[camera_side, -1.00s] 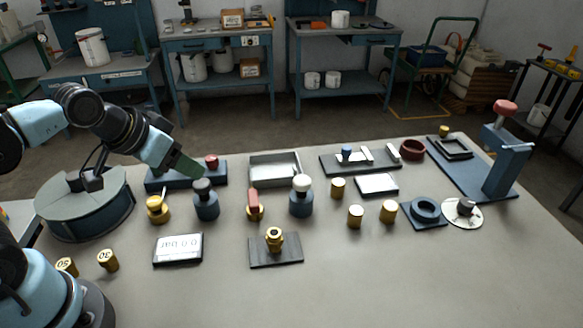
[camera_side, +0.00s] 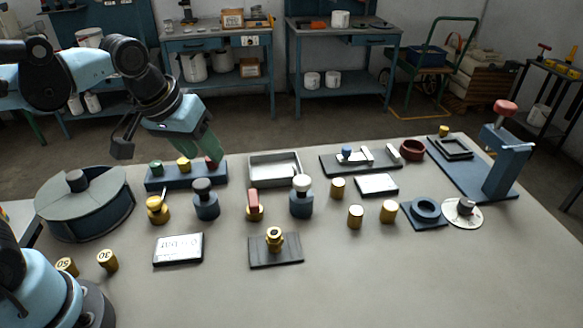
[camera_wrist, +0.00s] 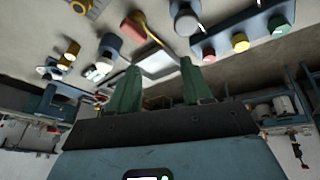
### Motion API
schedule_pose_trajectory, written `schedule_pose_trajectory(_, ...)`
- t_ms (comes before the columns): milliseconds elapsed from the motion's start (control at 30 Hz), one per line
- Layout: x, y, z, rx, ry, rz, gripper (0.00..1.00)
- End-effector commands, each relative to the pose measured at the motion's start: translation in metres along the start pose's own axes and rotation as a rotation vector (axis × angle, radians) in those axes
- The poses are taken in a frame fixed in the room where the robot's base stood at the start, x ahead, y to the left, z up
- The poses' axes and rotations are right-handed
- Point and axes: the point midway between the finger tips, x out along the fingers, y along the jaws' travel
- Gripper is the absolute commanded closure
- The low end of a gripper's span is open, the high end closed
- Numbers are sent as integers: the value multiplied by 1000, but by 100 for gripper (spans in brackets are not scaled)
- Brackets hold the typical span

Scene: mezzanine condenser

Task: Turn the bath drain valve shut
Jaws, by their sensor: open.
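A small brass valve with a red handle (camera_side: 253,197) stands in the middle of the table, between two dark blue bottles; it also shows in the wrist view (camera_wrist: 133,27). A second brass fitting with a thin lever (camera_side: 157,208) stands to its left. I cannot tell for sure which one is the bath drain valve. My gripper (camera_side: 209,152) is open and empty, behind and left of the red-handled valve, over the button block and apart from both fittings. In the wrist view its green fingers (camera_wrist: 160,66) are spread, with nothing between them.
The blue button block (camera_side: 185,178) lies close below my gripper. A grey-capped bottle (camera_side: 206,202) and a white-capped bottle (camera_side: 301,200) flank the red-handled valve. A metal tray (camera_side: 275,181) lies behind it. A round drum (camera_side: 85,215) stands left. The front right table is clear.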

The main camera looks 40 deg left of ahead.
Motion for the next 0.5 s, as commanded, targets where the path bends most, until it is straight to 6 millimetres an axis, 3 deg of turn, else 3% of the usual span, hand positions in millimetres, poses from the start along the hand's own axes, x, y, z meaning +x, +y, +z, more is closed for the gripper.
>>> schedule_pose_trajectory(200, 7, 32, -24, -230, -174, -71, 51)
schedule_pose_trajectory(500, 24, 64, -38, -464, -317, -203, 51)
